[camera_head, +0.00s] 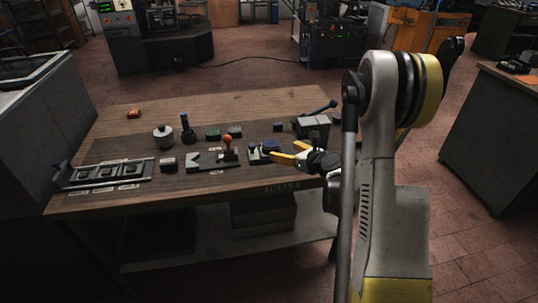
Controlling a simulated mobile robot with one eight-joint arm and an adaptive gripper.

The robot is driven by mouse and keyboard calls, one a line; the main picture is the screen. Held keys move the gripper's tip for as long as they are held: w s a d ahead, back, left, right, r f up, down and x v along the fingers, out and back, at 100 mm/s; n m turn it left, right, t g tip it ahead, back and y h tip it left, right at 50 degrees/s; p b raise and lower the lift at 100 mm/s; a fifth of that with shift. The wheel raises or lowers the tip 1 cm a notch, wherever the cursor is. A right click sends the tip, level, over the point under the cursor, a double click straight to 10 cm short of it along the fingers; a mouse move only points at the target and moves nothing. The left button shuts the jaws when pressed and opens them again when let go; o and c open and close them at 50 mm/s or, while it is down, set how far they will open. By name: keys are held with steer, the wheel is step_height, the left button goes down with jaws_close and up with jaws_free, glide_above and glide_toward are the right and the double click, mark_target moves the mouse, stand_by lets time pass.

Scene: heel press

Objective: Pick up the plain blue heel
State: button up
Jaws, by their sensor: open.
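A dark blue block (270,144), which looks like the plain blue heel, sits on the right half of the wooden table (95,201). It is small, and its surface detail cannot be made out. My gripper (284,150) reaches in from the right with its yellow fingers open and pointing left, close to the block. Whether the fingers touch it or stand around it cannot be told. Another small bluish block (278,127) lies farther back.
Left of the blue block stand a grey fixture with an orange knob (228,140) and dark green blocks (213,133). A grey press with a lever (313,126) stands behind my gripper. A slotted tray (105,173) lies at the left. The table's front edge is mostly clear.

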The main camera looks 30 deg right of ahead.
mark_target(274, 145)
steer(key=b+x, duration=0.4)
steer(key=x, duration=0.7)
steer(key=shift+r, duration=0.15)
steer(key=c, duration=1)
